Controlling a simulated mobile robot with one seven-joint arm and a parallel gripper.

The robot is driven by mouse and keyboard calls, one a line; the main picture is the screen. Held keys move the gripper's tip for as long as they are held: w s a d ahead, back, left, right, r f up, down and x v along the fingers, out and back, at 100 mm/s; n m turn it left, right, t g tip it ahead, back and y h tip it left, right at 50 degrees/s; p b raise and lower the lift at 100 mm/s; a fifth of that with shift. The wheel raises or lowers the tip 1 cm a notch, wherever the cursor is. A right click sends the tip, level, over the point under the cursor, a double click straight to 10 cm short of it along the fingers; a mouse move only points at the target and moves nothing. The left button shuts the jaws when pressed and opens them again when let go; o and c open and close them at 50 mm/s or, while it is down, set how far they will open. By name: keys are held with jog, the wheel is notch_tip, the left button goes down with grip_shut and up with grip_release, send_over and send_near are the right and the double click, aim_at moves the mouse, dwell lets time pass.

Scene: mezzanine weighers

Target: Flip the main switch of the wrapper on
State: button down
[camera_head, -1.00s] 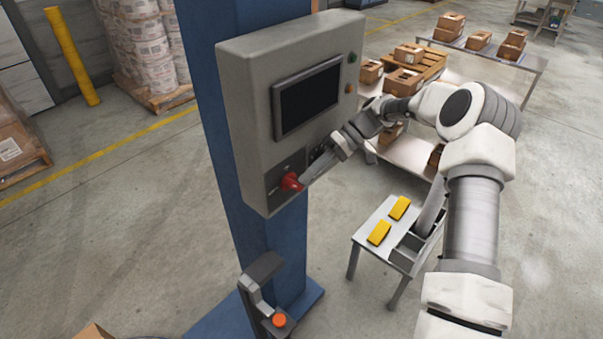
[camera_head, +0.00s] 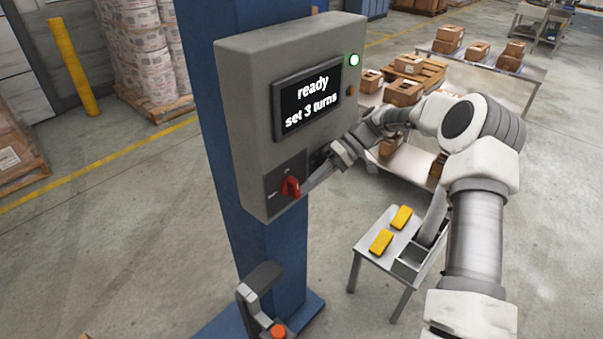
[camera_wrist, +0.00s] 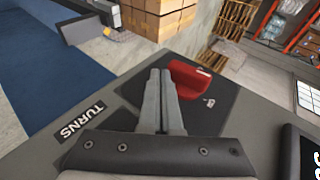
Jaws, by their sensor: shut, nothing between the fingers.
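The box screen (camera_head: 308,97) is lit and reads "ready set 3 turns". A lamp (camera_head: 354,60) at the box's upper right glows green-white. My gripper (camera_head: 306,190) is shut and empty, its tips beside the red handle on its right. In the wrist view the shut fingers (camera_wrist: 161,100) lie right next to the red switch (camera_wrist: 190,78); whether they touch it I cannot tell.
The box hangs on a blue column (camera_head: 268,250). A small table (camera_head: 378,262) with two yellow blocks (camera_head: 381,241) stands below my arm. A "TURNS" label (camera_wrist: 80,122) shows in the wrist view. Cartons on metal tables (camera_head: 495,58) stand behind.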

dwell(0.3)
jog(key=p+v, duration=0.2)
jog(key=v, duration=1.5)
jog(key=shift+r, duration=0.2)
jog(key=shift+d, duration=0.1)
